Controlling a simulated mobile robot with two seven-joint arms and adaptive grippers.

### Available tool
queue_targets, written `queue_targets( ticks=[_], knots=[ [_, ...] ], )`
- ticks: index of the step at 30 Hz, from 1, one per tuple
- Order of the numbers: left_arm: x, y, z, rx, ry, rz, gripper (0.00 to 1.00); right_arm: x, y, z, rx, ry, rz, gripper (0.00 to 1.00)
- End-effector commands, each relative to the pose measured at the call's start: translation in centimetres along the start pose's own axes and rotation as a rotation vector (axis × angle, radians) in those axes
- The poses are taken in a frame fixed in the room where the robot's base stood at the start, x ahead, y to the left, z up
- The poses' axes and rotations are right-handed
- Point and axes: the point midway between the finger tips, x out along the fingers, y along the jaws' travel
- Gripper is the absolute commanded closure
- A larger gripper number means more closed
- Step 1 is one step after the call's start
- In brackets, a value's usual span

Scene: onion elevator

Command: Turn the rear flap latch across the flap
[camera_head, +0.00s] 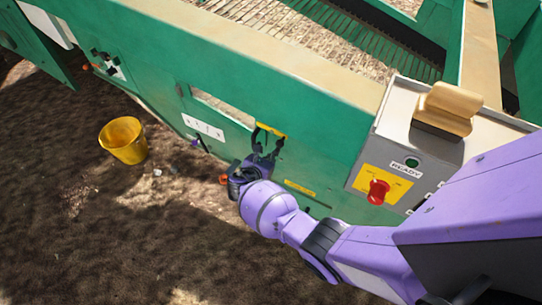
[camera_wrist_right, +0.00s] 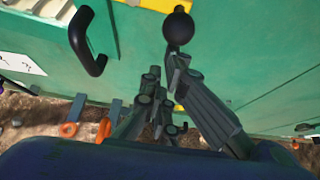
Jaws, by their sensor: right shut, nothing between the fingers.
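The green side panel of the machine (camera_head: 300,105) carries a flap area with a yellow strip (camera_head: 270,130). In the right wrist view, a black ball knob (camera_wrist_right: 178,28) stands just beyond my fingertips, below a yellow patch (camera_wrist_right: 150,4). It may be the latch handle; I cannot tell whether it lies across the flap. A black bent handle (camera_wrist_right: 88,40) is on the panel to its left. My right gripper (camera_head: 267,138), also in the right wrist view (camera_wrist_right: 164,75), is shut and empty close to the knob; touching or apart is unclear. My left gripper is not in view.
A grey control box (camera_head: 355,180) with a red knob (camera_head: 378,191) stands right of the gripper. A yellow bucket (camera_head: 123,141) is on the soil at left. Orange rings (camera_wrist_right: 68,129) hang low in the wrist view. The soil at lower left is open.

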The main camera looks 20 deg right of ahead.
Motion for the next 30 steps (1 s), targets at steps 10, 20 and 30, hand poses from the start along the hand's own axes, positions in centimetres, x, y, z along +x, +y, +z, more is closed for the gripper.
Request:
queue_targets(
  ticks=[10,20,30],
  knots=[
    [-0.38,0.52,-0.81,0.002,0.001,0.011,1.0,-0.35,-0.51,0.49,-0.113,0.001,-0.066,1.0],
    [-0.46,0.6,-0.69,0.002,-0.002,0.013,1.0,-0.36,-0.67,0.41,-0.132,0.002,-0.078,1.0],
    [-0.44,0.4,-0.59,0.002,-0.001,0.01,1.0,-0.25,-0.78,0.28,-0.132,0.002,-0.077,1.0]
  ],
)
